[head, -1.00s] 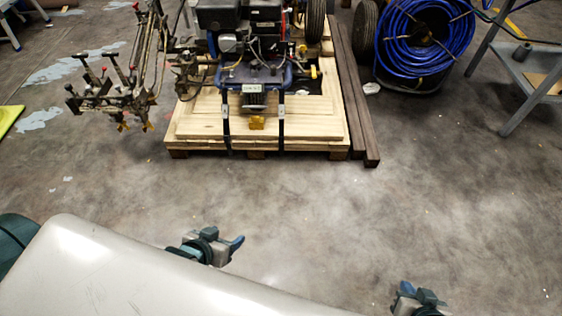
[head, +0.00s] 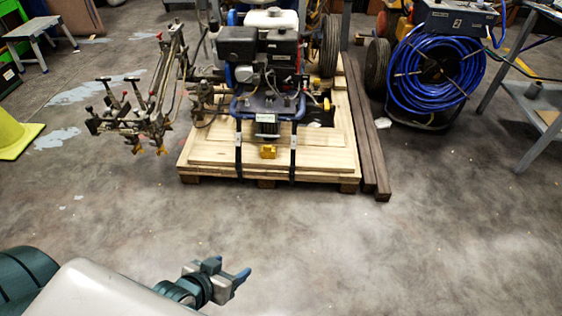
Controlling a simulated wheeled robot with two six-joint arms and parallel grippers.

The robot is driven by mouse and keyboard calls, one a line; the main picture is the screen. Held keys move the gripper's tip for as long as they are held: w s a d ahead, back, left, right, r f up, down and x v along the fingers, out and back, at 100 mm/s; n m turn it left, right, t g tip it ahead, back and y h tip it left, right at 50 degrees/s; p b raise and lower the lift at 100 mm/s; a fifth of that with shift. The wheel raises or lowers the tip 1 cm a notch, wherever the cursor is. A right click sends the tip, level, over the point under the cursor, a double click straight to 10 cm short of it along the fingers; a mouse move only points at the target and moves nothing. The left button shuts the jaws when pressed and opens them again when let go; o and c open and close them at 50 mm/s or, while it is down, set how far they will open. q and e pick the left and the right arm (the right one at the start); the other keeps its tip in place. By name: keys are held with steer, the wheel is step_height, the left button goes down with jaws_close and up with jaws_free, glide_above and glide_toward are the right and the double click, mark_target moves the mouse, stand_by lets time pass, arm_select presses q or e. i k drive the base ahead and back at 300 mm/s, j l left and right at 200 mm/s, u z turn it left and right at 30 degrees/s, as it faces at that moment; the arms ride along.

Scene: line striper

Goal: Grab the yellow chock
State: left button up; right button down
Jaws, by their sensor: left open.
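A small yellow chock (head: 268,151) sits on the wooden pallet (head: 215,165), at its front middle between two black straps, below the front of the line striper (head: 262,75). My left gripper (head: 238,277) is at the bottom of the head view, open and empty, over bare floor. It is well short of the pallet and apart from the chock. My right gripper is out of view.
Dark timber beams (head: 365,140) lie along the pallet's right side. A blue hose reel (head: 437,75) and a grey table (head: 540,105) stand at the right. The floor before the pallet is clear.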

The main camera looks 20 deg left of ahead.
mark_target(268, 152)
steer(key=i+j+u, duration=0.1)
steer(key=i+u, duration=0.15)
steer(key=i, duration=0.2)
steer(key=i+l, duration=0.15)
steer(key=i, duration=0.2)
steer(key=i+l+u, duration=0.2)
steer(key=l+u, duration=0.15)
